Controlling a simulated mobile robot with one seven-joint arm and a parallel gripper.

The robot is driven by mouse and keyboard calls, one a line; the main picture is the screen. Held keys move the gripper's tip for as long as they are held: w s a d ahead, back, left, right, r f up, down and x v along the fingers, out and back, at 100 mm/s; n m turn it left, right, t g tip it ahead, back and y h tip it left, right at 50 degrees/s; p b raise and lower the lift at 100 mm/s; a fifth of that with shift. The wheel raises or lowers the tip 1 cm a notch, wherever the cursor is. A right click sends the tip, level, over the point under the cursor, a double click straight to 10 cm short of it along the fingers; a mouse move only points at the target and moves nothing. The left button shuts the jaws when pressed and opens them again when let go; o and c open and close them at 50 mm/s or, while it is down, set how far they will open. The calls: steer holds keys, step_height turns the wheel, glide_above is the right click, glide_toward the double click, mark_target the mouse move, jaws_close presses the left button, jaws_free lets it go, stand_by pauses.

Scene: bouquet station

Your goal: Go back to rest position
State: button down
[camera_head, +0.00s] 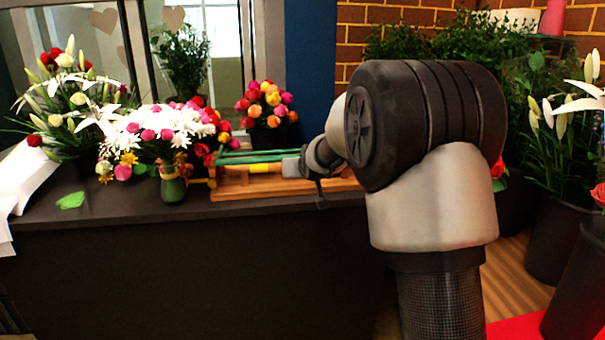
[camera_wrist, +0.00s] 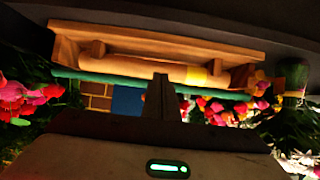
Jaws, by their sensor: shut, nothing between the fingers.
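My arm reaches from the right of the head view over the counter (camera_head: 120,222). In the wrist view, the fingers of my gripper (camera_wrist: 161,80) are together and empty. The wrist view is upside down, and the rack (camera_wrist: 230,52) is near the fingertips. A wooden rod with a yellow band (camera_wrist: 196,76) lies in the rack, with green stems (camera_wrist: 90,78) beside it. I cannot tell how far the fingers are from the rack.
A small green vase (camera_head: 173,189) holds a white and pink bouquet left of the rack. A pot of colourful roses (camera_head: 265,105) stands behind it. White paper (camera_head: 22,180) and a green leaf (camera_head: 70,201) lie at left. Dark floor buckets (camera_head: 557,245) with plants stand at right.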

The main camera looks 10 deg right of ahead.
steer(key=s+r+g, duration=0.2)
steer(key=s+r, duration=0.1)
steer(key=s, duration=0.8)
steer(key=s+r+g, duration=0.1)
steer(key=s+r, duration=0.2)
steer(key=s, duration=0.8)
steer(key=s+f+g, duration=0.2)
steer(key=s+f, duration=0.1)
steer(key=s, duration=0.9)
steer(key=s+f+g, duration=0.2)
steer(key=s, duration=1.1)
step_height(320, 180, up, 23)
steer(key=p, duration=2.2)
steer(key=shift+w+d+f+p, duration=0.2)
steer(key=shift+w+p, duration=0.1)
